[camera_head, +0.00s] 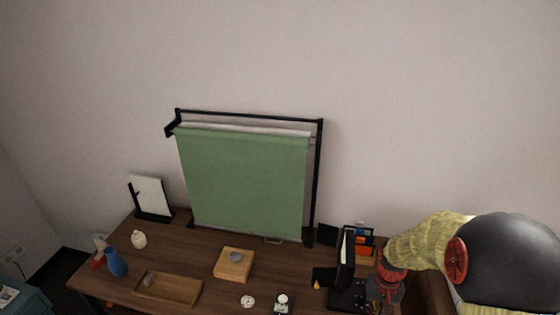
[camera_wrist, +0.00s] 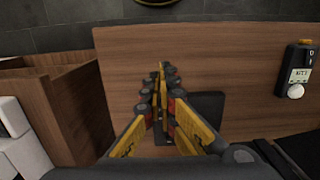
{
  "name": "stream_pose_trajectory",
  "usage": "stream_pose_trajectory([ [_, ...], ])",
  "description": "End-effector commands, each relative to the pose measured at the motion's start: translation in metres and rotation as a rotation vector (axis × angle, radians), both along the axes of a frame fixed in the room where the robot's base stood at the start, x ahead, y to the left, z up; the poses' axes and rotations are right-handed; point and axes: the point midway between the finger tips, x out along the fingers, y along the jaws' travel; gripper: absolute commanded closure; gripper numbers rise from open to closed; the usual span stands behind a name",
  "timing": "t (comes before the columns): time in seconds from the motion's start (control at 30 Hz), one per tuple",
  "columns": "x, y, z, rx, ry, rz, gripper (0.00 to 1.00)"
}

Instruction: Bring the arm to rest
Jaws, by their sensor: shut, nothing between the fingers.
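My arm reaches in from the right edge of the head view, over the right end of the wooden table (camera_head: 215,297). My gripper (camera_wrist: 161,70) is shut and empty in the wrist view, its yellow and black fingers together in front of a brown wooden surface (camera_wrist: 215,60). In the head view the gripper (camera_head: 383,303) is small and dark at the lower edge, so its fingertips are hard to make out. It is close beside black items on the table; I cannot tell whether it touches them.
A green screen (camera_head: 245,185) on a black frame stands at the table's back. A blue vase (camera_head: 115,264), a wooden tray (camera_head: 185,292), a wooden block (camera_head: 240,273) and a black upright item (camera_head: 346,257) are on the table. A handheld meter (camera_wrist: 297,70) shows at right in the wrist view.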

Motion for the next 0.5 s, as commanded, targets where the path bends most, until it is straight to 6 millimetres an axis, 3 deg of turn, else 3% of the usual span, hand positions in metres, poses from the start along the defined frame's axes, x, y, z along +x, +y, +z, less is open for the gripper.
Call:
stream_pose_trajectory([
  [0.17,-0.027,0.007,0.021,0.006,0.030,0.000,1.00],
  [0.5,-0.065,0.027,0.099,-0.005,-0.025,0.029,1.00],
])
